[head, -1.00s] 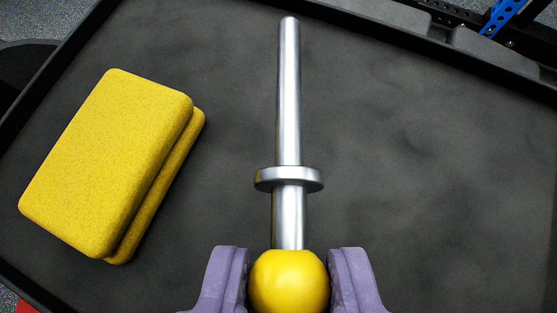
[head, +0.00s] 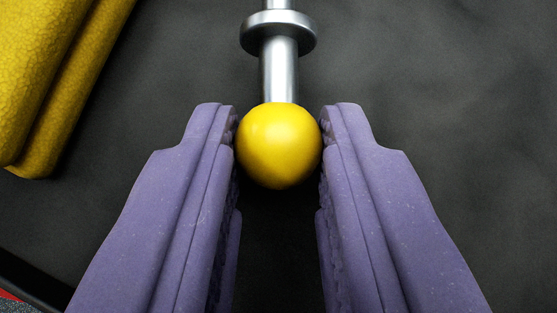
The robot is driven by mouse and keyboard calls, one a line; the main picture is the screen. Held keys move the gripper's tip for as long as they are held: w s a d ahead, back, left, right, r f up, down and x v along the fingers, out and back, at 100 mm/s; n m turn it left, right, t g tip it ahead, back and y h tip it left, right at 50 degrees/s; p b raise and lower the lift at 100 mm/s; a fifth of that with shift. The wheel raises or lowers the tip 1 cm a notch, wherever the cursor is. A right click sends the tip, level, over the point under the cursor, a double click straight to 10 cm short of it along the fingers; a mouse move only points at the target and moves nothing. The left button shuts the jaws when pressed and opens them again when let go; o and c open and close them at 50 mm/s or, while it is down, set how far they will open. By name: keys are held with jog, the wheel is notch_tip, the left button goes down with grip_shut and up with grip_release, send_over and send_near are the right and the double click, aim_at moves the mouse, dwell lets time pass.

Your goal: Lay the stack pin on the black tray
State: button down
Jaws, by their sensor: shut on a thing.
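The stack pin (head: 279,72) is a silver rod with a round collar and a yellow ball knob (head: 279,146). My gripper (head: 279,120) is shut on the yellow knob, with one purple finger on each side. The rod points away from me, and its far end is cut off by the top edge. The dark, matte surface of the black tray (head: 440,130) spreads below the pin. I cannot tell whether the pin touches it.
The tray's rim (head: 30,283) shows at lower left. The tray right of the pin is clear.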

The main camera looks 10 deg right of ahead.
jog(key=shift+s+f, duration=0.15)
jog(key=shift+f, duration=0.05)
jog(key=c, duration=0.9)
grip_release()
jog(key=shift+s+a+f, duration=0.1)
jog(key=shift+r+p, duration=0.4)
jog(key=shift+p, duration=0.1)
jog(key=p+v, duration=0.3)
jog(key=v, duration=0.9)
jog(key=shift+w+r+p, duration=0.2)
jog(key=shift+r+p, duration=0.1)
jog(key=shift+p, duration=0.1)
jog(key=shift+w, duration=0.1)
